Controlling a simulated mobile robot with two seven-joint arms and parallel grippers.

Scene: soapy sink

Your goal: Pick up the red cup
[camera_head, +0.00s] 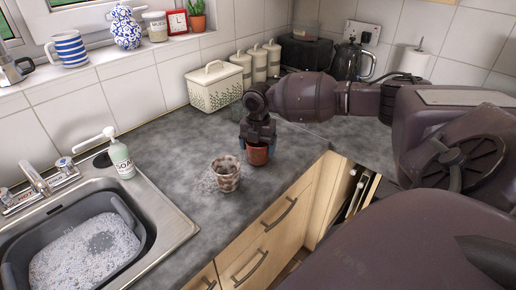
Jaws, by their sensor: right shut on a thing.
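The red cup (258,155) is upright at the grey worktop, near its front corner. My right gripper (257,146) comes down over it from above and is shut on it, with its fingers at the cup's sides. The cup's rim is partly hidden by the gripper. I cannot tell whether the cup's base touches the worktop. My left gripper is not in view.
A brown-and-white patterned cup (226,174) stands just left of the red cup. A sink with a grey basin (140,232) of suds is at the left, with a soap bottle (121,160) behind. A cream bread bin (214,88) and canisters (257,66) line the wall.

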